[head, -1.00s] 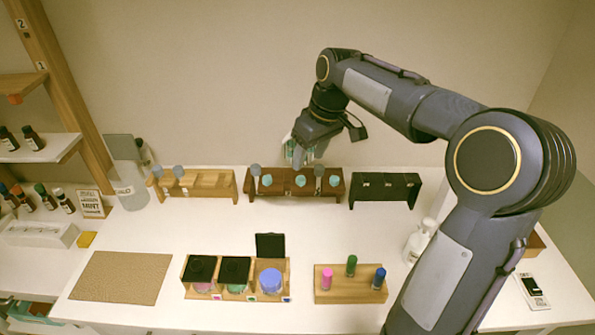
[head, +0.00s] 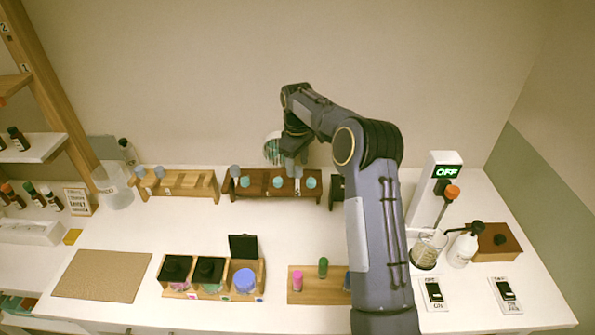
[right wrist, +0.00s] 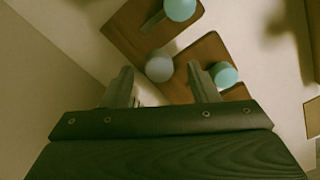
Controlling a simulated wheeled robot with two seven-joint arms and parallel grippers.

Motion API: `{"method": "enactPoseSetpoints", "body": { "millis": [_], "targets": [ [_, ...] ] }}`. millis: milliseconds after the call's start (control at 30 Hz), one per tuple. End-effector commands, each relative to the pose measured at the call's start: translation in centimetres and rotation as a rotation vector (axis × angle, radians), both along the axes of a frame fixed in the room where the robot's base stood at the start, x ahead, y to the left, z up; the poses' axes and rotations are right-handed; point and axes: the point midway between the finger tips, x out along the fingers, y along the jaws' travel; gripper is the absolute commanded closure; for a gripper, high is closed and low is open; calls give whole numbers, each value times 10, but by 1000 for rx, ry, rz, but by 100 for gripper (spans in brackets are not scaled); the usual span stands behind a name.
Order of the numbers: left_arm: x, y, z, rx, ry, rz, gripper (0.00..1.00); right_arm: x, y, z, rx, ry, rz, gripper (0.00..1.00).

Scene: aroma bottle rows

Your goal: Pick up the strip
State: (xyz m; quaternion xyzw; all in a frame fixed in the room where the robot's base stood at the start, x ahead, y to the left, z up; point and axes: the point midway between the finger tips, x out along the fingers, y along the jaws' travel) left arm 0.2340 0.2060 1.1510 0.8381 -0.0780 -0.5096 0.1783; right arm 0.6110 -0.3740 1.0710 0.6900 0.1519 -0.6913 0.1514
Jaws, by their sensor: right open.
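I cannot make out a strip clearly in either view. The dark brown wooden rack (head: 262,196) stands at the back of the table, with teal and grey round tops on it. My right gripper (head: 291,172) is at this rack, over its right half. In the right wrist view its two fingers (right wrist: 163,88) are apart, with nothing seen held between them. A grey round top (right wrist: 159,67) appears between the fingertips, and a teal one (right wrist: 224,75) is just beyond the right finger. I cannot tell whether a finger touches the rack. My left gripper is not in view.
A light wooden rack (head: 180,193) stands to the left, and a black rack (head: 336,187) is partly hidden behind my arm. Jars in a wooden holder (head: 202,290) and colored vials on a block (head: 308,291) are in front.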

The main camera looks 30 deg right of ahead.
Motion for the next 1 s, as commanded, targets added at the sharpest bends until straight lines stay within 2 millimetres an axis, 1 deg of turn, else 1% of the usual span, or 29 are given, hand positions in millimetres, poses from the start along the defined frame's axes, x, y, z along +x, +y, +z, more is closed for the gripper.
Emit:
{"method": "enactPoseSetpoints", "body": {
  "millis": [33,167,400,700,733,1000],
  "targets": [
    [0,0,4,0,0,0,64,0,-1,-5,0,2,-1,46],
    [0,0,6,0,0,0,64,0,-1,-17,-1,0,-1,46],
    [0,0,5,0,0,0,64,0,-1,-19,-1,-3,-1,46],
    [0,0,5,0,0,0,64,0,-1,-19,-1,-3,-1,85],
    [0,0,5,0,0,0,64,0,-1,-18,-1,-3,-1,87],
    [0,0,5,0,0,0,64,0,-1,-18,-1,-4,-1,87]
  ]
}}
